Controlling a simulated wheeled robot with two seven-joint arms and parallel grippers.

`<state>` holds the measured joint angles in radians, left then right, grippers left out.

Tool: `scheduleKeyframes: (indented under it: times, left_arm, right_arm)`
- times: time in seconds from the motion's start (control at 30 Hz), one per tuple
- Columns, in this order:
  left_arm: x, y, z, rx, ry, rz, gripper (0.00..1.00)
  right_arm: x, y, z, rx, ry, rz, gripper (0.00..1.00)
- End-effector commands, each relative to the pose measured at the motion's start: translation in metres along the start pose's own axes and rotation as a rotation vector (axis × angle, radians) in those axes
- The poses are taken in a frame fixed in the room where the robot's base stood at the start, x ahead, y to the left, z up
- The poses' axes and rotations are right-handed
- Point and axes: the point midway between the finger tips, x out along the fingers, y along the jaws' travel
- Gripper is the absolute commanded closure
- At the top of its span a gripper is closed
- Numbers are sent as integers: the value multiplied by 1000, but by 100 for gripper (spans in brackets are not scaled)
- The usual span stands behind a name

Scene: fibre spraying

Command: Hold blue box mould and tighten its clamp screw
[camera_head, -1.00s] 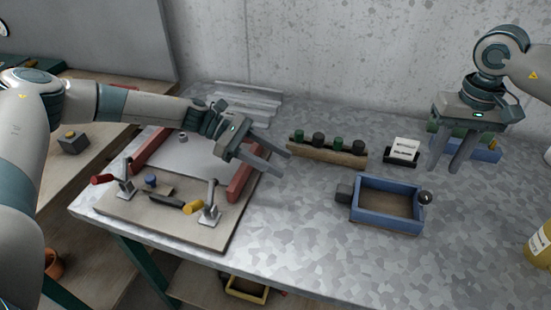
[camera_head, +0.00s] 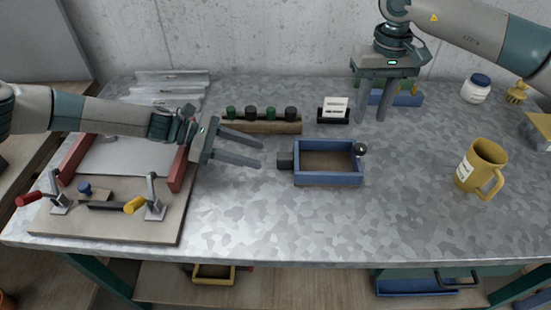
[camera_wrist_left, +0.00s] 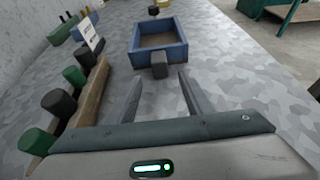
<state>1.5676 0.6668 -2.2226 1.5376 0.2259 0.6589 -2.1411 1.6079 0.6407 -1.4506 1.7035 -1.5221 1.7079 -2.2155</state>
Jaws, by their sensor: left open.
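The blue box mould (camera_head: 328,180) sits on the metal table, a shallow open frame with a brown inside. It also shows in the left wrist view (camera_wrist_left: 165,54). A dark block (camera_head: 285,161) sticks out of its left side. A round dark knob (camera_head: 361,149), seemingly the clamp screw, sits at its right side. My left gripper (camera_head: 260,151) is open and empty just left of the block; in the wrist view the block (camera_wrist_left: 160,70) lies just beyond the fingertips, in line with the gap. My right gripper (camera_head: 371,118) is open and empty, pointing down behind and above the knob.
A wooden rack (camera_head: 260,127) with green and black knobs and a small card holder (camera_head: 333,115) stand behind the mould. Another blue item (camera_head: 407,99) is behind my right gripper. A yellow mug (camera_head: 481,168) stands right. A clamp board (camera_head: 110,222) lies left. The table in front is clear.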

Motion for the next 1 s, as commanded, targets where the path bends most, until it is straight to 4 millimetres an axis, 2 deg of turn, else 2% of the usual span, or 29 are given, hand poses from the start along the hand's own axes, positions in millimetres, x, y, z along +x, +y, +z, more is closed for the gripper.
scheduleKeyframes:
  times: [0.2,0.4,0.6,0.9,0.93,1.0]
  left_arm:
    - [37,-1,0,0,1,-2,53]
    - [60,0,0,1,0,0,53]
    - [70,0,0,0,0,0,53]
    - [71,0,0,0,0,1,53]
    - [71,0,0,0,0,0,58]
    - [71,0,0,0,0,0,75]
  right_arm:
    - [0,0,0,0,0,0,69]
    - [0,0,0,0,0,0,69]
    - [0,0,0,0,0,0,69]
    - [0,0,0,0,0,0,69]
    - [0,0,0,0,0,0,69]
    - [0,0,0,0,0,0,69]
